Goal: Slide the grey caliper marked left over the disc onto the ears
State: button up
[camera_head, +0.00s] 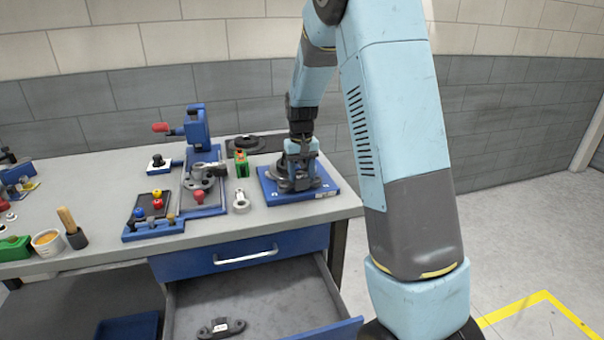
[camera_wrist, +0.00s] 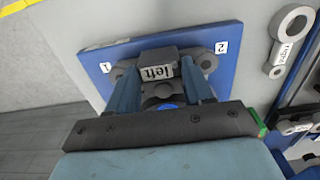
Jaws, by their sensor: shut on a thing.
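The grey caliper marked left (camera_wrist: 152,56) sits between the two blue fingers of my gripper (camera_wrist: 160,88) in the wrist view, its label facing the camera. My gripper is shut on it. In the head view my gripper (camera_head: 300,153) is over the blue fixture plate (camera_head: 330,190), at the dark disc (camera_head: 298,184). In the wrist view grey rounded parts, perhaps the ears, show on both sides of the caliper beside labels 1 and 2 on the plate (camera_wrist: 232,36). The fingers and caliper hide most of the disc, so I cannot tell whether the caliper is seated.
A grey ring-ended part (camera_head: 241,202) lies on the bench left of the plate. Further left stands a blue fixture with a red handle (camera_head: 197,125). A green block (camera_head: 241,163) is behind. The open drawer (camera_head: 270,300) below holds a dark labelled part (camera_head: 220,328).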

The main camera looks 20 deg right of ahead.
jog(key=shift+w, duration=0.45)
dwell(0.6)
jog(key=o, duration=1)
jog(key=shift+o, duration=0.2)
jog(key=shift+r, duration=0.15)
jog(key=shift+r, duration=1.3)
jog(key=o, duration=0.6)
jog(key=shift+s, duration=0.1)
jog(key=shift+c, duration=0.2)
